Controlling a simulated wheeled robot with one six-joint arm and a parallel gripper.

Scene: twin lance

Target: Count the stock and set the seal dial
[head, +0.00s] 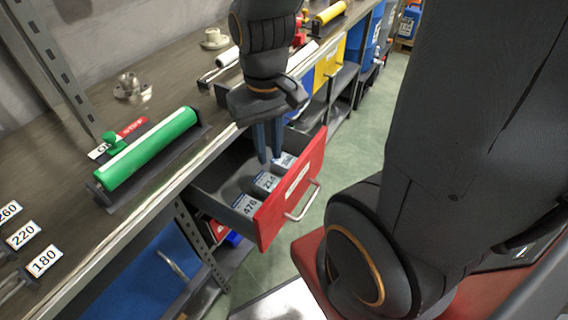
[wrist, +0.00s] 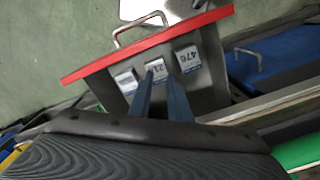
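A red-fronted drawer (head: 290,190) stands pulled out below the bench. Inside lie white-and-blue number cards: one reads 476 (head: 246,205), one appears to read 214 (head: 266,182), and a third (head: 284,161) is hard to read. They also show in the wrist view, with 476 (wrist: 188,59) at the right. My gripper (head: 268,158) points down over the open drawer, its two blue fingers apart with nothing between them. Number plates 180 (head: 43,261), 220 (head: 24,234) and 260 (head: 9,211) stand at the bench's left; a dial there cannot be made out.
A green roller (head: 148,155) with a green knob (head: 110,140) and a red STOP label (head: 133,127) is on the bench. A metal flanged part (head: 130,87) stands behind it. A yellow drawer front (head: 329,62) is farther along. Green floor lies open beyond.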

